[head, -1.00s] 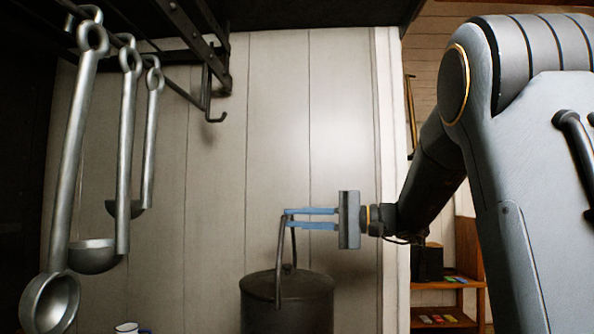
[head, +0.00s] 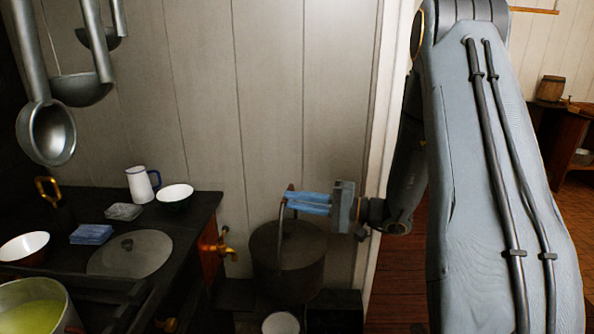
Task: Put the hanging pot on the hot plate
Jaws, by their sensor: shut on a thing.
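The dark lidded pot (head: 287,262) hangs by its upright bail handle from my gripper (head: 287,199). The blue fingers are shut on the handle near its top. The pot is to the right of the black stove (head: 205,205), apart from the hot plate in the picture. The hot plate (head: 130,253) is a round grey disc with a small dark mark, set in the stove top at the lower left. No pot stands on it.
A blue stack (head: 92,234), a white jug (head: 141,184) and a white-rimmed bowl (head: 175,196) stand around the hot plate. A pot of yellow-green liquid (head: 35,308) is at the front left. Ladles (head: 47,130) hang above. A brass tap (head: 222,247) sticks out from the stove's side.

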